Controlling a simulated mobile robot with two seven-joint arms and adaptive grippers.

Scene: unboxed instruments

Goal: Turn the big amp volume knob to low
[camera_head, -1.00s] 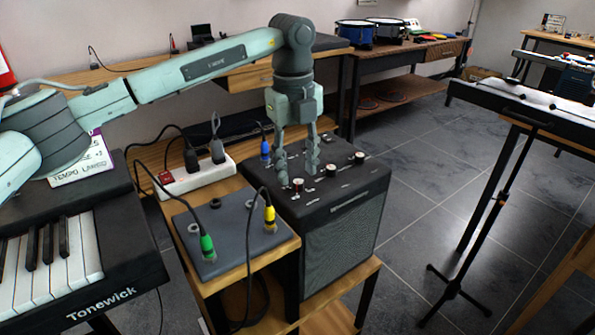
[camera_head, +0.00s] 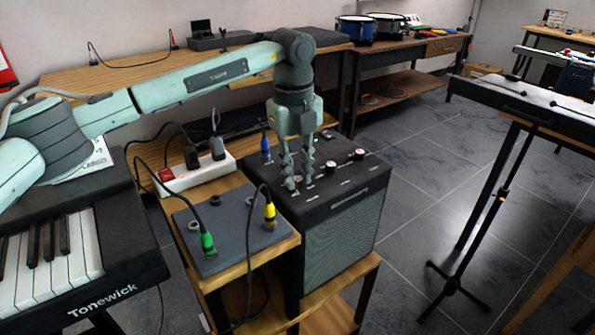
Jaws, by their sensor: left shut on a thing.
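The black amp (camera_head: 345,235) with a grey speaker grille stands on a low wooden stand in the head view. Its top panel carries a row of knobs, white-topped with dark sides. My left gripper (camera_head: 298,182) reaches down to the top panel and is shut on the nearest-left knob (camera_head: 298,180), its fingers on either side. The fingers hide much of this knob, so I cannot tell its setting. Two other knobs, a middle one (camera_head: 331,168) and a far-right one (camera_head: 359,154), are free. My right gripper is not in view.
A grey pedal box (camera_head: 228,238) with green and yellow plugs sits close left of the amp. A white power strip (camera_head: 196,174) and a blue plug (camera_head: 265,148) lie behind. A keyboard (camera_head: 90,250) is at left.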

